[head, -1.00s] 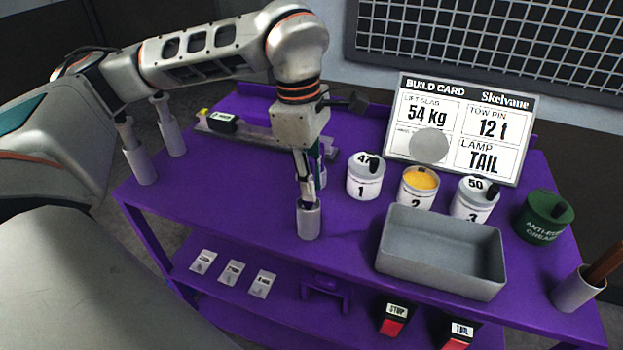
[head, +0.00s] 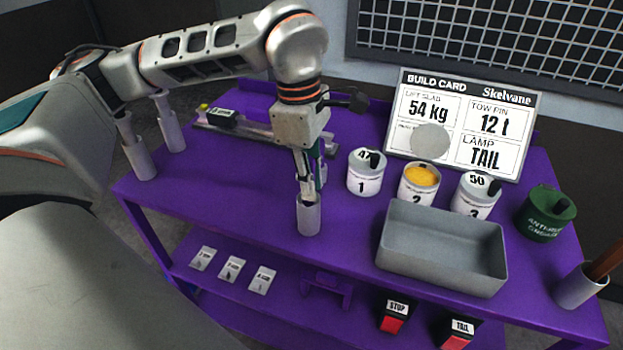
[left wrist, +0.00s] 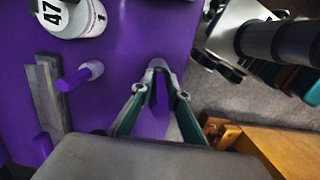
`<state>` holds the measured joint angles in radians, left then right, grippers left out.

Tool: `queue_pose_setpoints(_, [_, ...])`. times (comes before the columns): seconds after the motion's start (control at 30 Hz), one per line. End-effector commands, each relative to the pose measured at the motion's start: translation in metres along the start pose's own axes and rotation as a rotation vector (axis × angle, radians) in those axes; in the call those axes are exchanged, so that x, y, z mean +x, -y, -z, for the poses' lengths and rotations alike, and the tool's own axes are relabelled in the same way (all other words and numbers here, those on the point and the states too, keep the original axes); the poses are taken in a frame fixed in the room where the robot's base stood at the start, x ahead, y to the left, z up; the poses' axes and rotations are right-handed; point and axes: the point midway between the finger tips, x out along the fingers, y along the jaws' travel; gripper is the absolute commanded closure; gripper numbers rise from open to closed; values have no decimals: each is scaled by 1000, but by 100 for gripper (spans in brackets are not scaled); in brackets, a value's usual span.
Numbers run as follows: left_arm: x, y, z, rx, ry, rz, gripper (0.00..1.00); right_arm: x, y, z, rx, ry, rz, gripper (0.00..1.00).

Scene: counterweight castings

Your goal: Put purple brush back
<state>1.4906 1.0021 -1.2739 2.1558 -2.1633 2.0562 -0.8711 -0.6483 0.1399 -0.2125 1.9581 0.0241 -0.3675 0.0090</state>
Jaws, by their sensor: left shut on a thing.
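My left gripper (head: 309,188) points down just over a light grey cup (head: 309,218) at the bench's front edge. In the left wrist view its two fingers (left wrist: 158,80) are shut on the purple brush (left wrist: 159,94), whose handle shows between them. The cup's grey rim (left wrist: 157,63) shows by the fingertips. In the head view the fingers hide the brush. I cannot tell whether its lower end rests in the cup. My right gripper is not in view.
A white can marked 1 (head: 365,172) stands to the right, with a grey tray (head: 441,262) beyond it. A purple rod with a pale collar (left wrist: 80,77) is close to the gripper. A metal rail (head: 240,130) lies behind. Bare bench (head: 220,165) extends left.

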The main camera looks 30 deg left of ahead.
Motion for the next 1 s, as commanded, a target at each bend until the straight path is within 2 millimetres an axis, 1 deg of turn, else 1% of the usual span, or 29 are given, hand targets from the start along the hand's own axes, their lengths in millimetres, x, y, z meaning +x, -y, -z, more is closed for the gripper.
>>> queue_pose_setpoints(0.5, [10, 0, 1, 0, 0, 0, 100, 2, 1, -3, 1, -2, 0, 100])
queue_pose_setpoints(0.53, [9, 0, 1, 0, 0, 0, 77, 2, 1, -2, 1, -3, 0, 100])
queue_pose_setpoints(0.57, [9, 0, 1, 0, 0, 0, 70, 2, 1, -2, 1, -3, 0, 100])
queue_pose_setpoints(0.6, [9, 0, 1, 0, 0, 0, 66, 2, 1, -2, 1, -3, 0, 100])
queue_pose_setpoints(0.83, [9, 0, 1, 0, 0, 0, 66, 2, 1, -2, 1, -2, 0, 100])
queue_pose_setpoints(0.9, [9, 0, 1, 0, 0, 0, 66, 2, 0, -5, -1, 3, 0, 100])
queue_pose_setpoints(1.0, [4, 0, 1, 0, 0, -1, 66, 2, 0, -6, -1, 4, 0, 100])
